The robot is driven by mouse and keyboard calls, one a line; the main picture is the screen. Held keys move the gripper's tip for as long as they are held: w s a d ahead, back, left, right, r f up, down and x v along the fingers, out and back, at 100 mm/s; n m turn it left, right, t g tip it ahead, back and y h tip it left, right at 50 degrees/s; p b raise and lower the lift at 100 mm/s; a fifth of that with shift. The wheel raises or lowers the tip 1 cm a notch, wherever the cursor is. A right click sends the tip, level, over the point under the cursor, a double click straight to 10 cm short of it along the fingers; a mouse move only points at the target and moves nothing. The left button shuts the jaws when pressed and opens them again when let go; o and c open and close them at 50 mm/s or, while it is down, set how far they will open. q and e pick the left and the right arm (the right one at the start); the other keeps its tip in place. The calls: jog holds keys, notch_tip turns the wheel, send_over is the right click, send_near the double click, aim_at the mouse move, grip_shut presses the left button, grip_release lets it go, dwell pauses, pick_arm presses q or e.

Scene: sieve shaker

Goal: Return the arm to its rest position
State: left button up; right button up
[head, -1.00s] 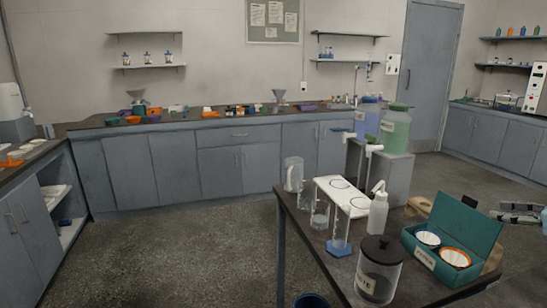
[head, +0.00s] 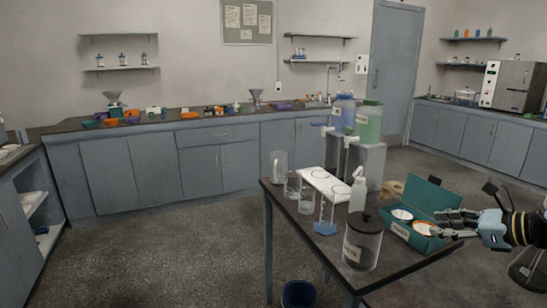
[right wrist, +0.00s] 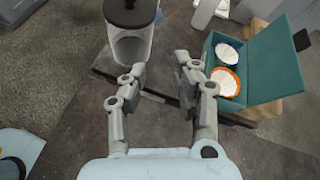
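My right gripper (head: 442,224) reaches in from the right in the head view, over the right end of the dark table near the teal box (head: 434,197). In the right wrist view its two fingers (right wrist: 160,78) stand apart with nothing held between them. The open teal box (right wrist: 262,75) lies to the right of the fingers there, with a white cup and an orange-rimmed cup in it. The lidded glass jar (right wrist: 132,45) stands ahead, to the left. My left gripper is in neither view.
On the dark table (head: 395,280) stand a jar with a black lid (head: 362,245), a white squeeze bottle (head: 357,192), a white rack (head: 325,183) and glass vessels. A blue bin (head: 298,294) is on the floor beside it. The floor at left is clear.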

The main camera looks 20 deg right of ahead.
jog(key=s+a+f+n+g+y, duration=0.1)
jog(key=s+a+f+n+g, duration=0.2)
jog(key=s+a+n, duration=0.5)
jog(key=s+a+f+n+g+y, duration=0.1)
jog(key=s+a+f+n+g, duration=0.15)
jog(key=a+n, duration=0.6)
jog(key=s+a+f+n+g+y, duration=0.15)
jog(key=s+a+n, duration=0.35)
jog(key=a, duration=0.8)
jog(key=s+d+r+n+g+h, duration=0.2)
jog(key=s+d+r+n+h, duration=0.1)
jog(key=s+r+n+h, duration=0.5)
jog(key=s+d+f+g+b, duration=0.1)
jog(key=s+f+b, duration=0.15)
jog(key=f, duration=1.45)
jog(key=s+d+f+b, duration=0.1)
jog(key=f+b, duration=0.2)
jog(key=f, duration=1.5)
pick_arm(q)
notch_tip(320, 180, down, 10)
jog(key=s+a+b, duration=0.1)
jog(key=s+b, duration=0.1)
jog(key=b, duration=0.2)
pick_arm(e)
jog(key=s+d+f+g, duration=0.1)
jog(key=s+f, duration=1.7)
jog(key=f, duration=0.1)
jog(key=shift+d+n, duration=0.2)
jog(key=shift+n, duration=0.15)
